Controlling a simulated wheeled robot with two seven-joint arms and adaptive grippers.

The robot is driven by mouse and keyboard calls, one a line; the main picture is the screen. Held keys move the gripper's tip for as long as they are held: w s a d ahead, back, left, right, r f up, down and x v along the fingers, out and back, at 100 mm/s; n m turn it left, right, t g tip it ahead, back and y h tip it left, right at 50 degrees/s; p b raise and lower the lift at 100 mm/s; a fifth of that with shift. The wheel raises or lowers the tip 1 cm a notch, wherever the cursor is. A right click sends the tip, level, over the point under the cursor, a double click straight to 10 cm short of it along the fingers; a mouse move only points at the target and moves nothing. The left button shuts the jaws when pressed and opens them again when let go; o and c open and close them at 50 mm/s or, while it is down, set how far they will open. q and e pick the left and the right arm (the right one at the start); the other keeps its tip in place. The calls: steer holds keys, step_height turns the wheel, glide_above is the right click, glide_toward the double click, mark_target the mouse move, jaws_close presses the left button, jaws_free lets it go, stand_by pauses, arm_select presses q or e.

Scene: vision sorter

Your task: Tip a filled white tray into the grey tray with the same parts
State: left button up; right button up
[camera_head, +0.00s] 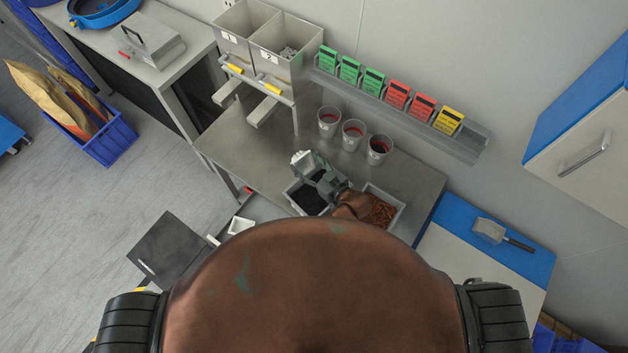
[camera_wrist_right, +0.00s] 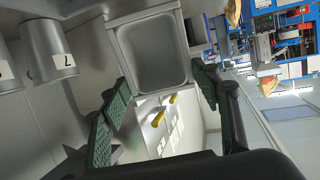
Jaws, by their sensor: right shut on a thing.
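My right gripper (camera_head: 322,172) is shut on a small white tray (camera_head: 302,158), which it holds tilted above the back edge of a grey tray with dark parts (camera_head: 294,202). In the right wrist view the held tray (camera_wrist_right: 150,58) sits between the green-padded fingers (camera_wrist_right: 158,90), its open side toward the camera; its inside looks empty. A second grey tray, with orange-brown parts (camera_head: 399,221), stands to the right, partly behind my arm. Another white tray (camera_head: 240,226) lies lower left; its contents cannot be told. My left gripper is out of view.
Several cups (camera_head: 353,135) stand at the back of the metal table (camera_head: 250,150). Numbered hoppers (camera_head: 283,62) with yellow handles rise at the back left. A rail (camera_head: 400,107) with coloured cards runs along the wall. A scoop (camera_head: 490,231) lies at right.

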mark_target(297, 154)
steer(key=w+a+g+h+p, duration=0.1)
steer(key=p, duration=0.2)
steer(key=w+a+g+h+p, duration=0.1)
steer(key=p, duration=0.3)
steer(key=shift+w+g, duration=0.3)
steer(key=shift+g, duration=0.1)
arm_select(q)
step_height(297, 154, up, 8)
arm_select(e)
steer(key=shift+w+f+g+h+p, duration=0.1)
steer(key=shift+w+g+h+p, duration=0.05)
steer(key=shift+g+h+p, duration=0.2)
steer(key=shift+w+a+r+g+h, duration=0.2)
steer(key=shift+w+a+g+h, duration=0.25)
steer(key=shift+a+g+h, duration=0.15)
arm_select(q)
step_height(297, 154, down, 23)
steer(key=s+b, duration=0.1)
steer(key=b, duration=2.2)
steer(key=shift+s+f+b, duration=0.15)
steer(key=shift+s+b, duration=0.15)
steer(key=shift+b, duration=0.05)
arm_select(e)
steer(key=w+a+f+g+h, duration=0.5)
steer(key=w+a+g, duration=0.1)
steer(key=w+g, duration=0.1)
steer(key=shift+w, duration=0.3)
